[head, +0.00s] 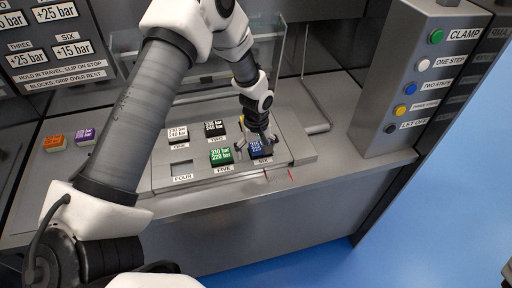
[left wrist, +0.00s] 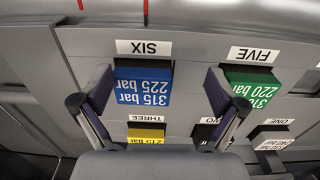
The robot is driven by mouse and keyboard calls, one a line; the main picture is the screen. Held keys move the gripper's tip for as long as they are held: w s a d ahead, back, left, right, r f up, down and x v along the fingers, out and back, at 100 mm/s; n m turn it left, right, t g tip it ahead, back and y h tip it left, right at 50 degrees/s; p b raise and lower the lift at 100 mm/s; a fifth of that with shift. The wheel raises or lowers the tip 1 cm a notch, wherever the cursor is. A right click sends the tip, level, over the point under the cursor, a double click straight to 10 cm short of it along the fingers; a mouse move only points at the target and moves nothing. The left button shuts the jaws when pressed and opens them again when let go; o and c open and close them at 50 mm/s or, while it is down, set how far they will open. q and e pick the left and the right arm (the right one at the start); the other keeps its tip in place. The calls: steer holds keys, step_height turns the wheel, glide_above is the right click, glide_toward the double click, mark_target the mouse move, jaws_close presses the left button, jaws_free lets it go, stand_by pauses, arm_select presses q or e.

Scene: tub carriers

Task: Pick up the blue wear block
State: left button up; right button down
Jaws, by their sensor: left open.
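The blue wear block (head: 257,149) sits in the pocket labelled SIX at the right end of the grey panel's front row. In the left wrist view the blue block (left wrist: 143,86) shows upside-down lettering, 315 bar and 225 bar. My left gripper (head: 257,143) is open above it. In the left wrist view the fingers of the left gripper (left wrist: 150,92) stand to either side of the block, with a visible gap on each side. I cannot tell how far the fingertips are above the panel. My right gripper is not in view.
The green block (head: 221,157) sits beside it at FIVE. The yellow block (left wrist: 146,136) is behind at THREE, with black (head: 214,129) and white (head: 178,134) blocks further left. FOUR (head: 181,168) is empty. Orange (head: 55,143) and purple (head: 84,136) blocks lie left. A button box (head: 400,90) stands right.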

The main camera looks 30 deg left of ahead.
arm_select(q)
steer(key=w+f, duration=0.1)
steer(key=w, duration=0.1)
steer(key=shift+w+d+f, duration=0.3)
steer(key=shift+d+f, duration=0.05)
steer(key=shift+f, duration=0.05)
steer(key=shift+w, duration=0.15)
steer(key=c, duration=0.4)
steer(key=shift+s+a, duration=0.15)
steer(key=shift+s, duration=0.05)
steer(key=c, duration=0.6)
steer(key=shift+s+a+r, duration=0.2)
steer(key=shift+s, duration=0.1)
steer(key=c, duration=0.5)
steer(key=shift+s+a+r, duration=0.1)
steer(key=shift+s+a, duration=0.15)
steer(key=shift+a, duration=0.1)
jaws_close()
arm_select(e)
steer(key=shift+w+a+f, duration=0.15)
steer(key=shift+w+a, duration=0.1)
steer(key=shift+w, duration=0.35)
arm_select(q)
steer(key=shift+c, duration=1.6)
jaws_free()
steer(key=shift+w+d, duration=0.25)
steer(key=shift+w, duration=0.15)
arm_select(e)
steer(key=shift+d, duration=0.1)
